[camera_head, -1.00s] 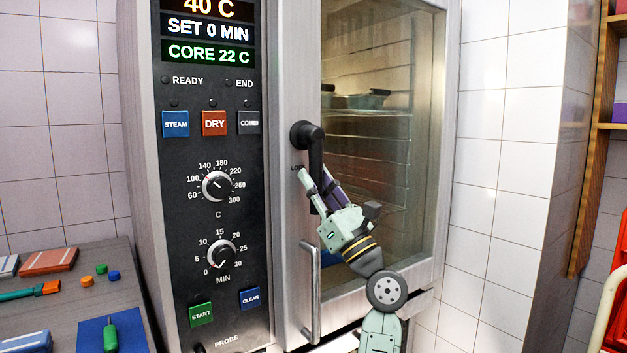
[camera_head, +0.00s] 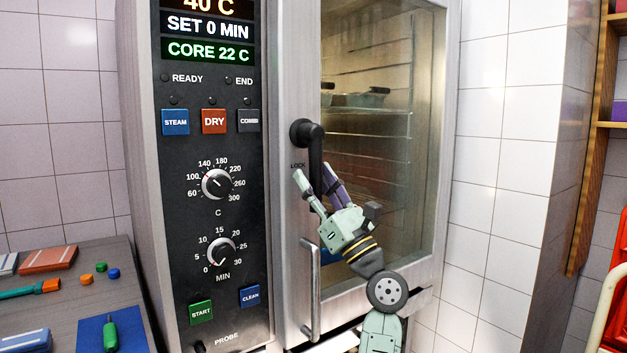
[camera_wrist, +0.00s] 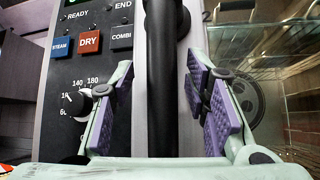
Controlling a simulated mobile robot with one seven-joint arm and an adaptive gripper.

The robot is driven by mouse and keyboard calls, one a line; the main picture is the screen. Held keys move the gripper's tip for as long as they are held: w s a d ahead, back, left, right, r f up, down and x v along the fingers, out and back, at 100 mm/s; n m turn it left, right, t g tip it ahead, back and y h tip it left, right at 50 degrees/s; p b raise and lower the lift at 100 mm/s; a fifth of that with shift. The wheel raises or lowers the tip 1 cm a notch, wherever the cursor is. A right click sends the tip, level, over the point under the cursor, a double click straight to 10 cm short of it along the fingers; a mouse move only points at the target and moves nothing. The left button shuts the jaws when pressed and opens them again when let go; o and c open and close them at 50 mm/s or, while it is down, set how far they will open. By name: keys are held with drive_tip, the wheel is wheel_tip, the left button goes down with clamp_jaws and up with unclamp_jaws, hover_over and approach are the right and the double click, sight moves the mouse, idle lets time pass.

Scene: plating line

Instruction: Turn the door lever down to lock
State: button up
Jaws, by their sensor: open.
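The black door lever (camera_head: 316,158) is on the oven door's left edge, with its arm pointing down from the pivot, near the LOCK label (camera_head: 298,166). My gripper (camera_head: 314,174) is open around the lever's lower part, one finger on each side. The wrist view shows the lever (camera_wrist: 166,110) running upright between the two purple-padded fingers of my gripper (camera_wrist: 159,70), with gaps visible on both sides. The lever's lower end is partly hidden behind my gripper in the head view.
The glass oven door (camera_head: 385,150) appears closed, with racks and trays inside. A vertical metal handle (camera_head: 311,290) stands below and left of my gripper. The control panel (camera_head: 215,270) is to the left. A counter (camera_head: 50,305) with small tools is at far left.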

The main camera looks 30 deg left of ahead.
drive_tip(key=v, duration=1.1)
drive_tip(key=shift+d+f, duration=0.15)
drive_tip(key=shift+d, duration=0.05)
drive_tip(key=shift+s, duration=0.1)
